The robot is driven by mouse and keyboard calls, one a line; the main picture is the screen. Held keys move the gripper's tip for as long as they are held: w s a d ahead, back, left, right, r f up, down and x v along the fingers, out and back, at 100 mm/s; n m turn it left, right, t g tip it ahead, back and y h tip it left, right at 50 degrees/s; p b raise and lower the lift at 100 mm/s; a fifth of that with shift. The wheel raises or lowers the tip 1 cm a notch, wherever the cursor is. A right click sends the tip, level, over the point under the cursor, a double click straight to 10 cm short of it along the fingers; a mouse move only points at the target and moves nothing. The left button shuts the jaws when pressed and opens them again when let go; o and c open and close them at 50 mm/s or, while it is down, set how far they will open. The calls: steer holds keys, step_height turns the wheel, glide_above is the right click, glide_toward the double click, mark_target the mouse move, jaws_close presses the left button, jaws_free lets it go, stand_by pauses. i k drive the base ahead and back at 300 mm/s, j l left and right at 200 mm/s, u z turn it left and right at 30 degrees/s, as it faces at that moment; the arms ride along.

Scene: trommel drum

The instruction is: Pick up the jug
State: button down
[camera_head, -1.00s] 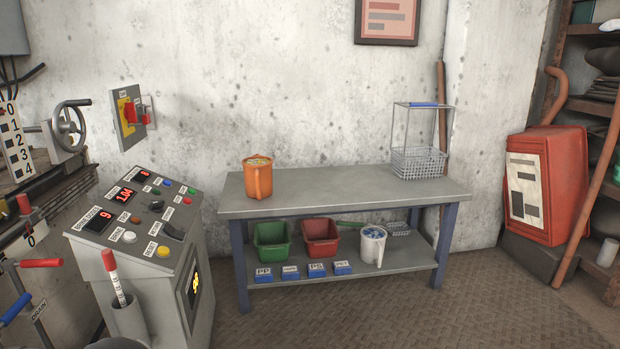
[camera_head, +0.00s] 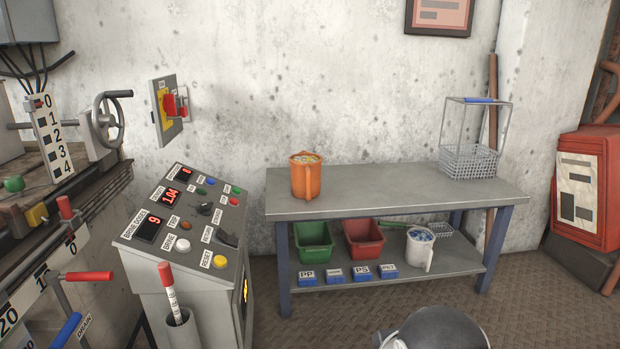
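An orange jug (camera_head: 306,180) stands upright near the left end of the grey metal table (camera_head: 385,188), filled with small pale yellowish pieces. A white jug (camera_head: 417,252) with blue pieces in it stands on the table's lower shelf, toward the right, its handle facing the front. Nothing touches either jug except what it stands on. My gripper is not in view. A dark grey rounded part at the bottom edge looks like part of my own arm, on the floor side in front of the table.
A wire basket (camera_head: 468,162) with a blue-gripped handle stands at the table's right end. Green (camera_head: 313,240) and red (camera_head: 363,238) bins and small blue labelled blocks sit on the shelf. A control console (camera_head: 190,240) stands left of the table. The tabletop's middle is clear.

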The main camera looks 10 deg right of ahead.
mark_target(305, 167)
steer(key=i+l+u, duration=0.2)
steer(key=l, duration=0.2)
steer(key=i+l+u, duration=0.25)
steer(key=l, duration=0.15)
steer(key=i+l+u, duration=0.2)
steer(key=l, duration=0.2)
steer(key=l+u, duration=0.25)
steer(key=l, duration=0.2)
steer(key=l+u, duration=0.2)
steer(key=l, duration=0.25)
steer(key=i, duration=0.05)
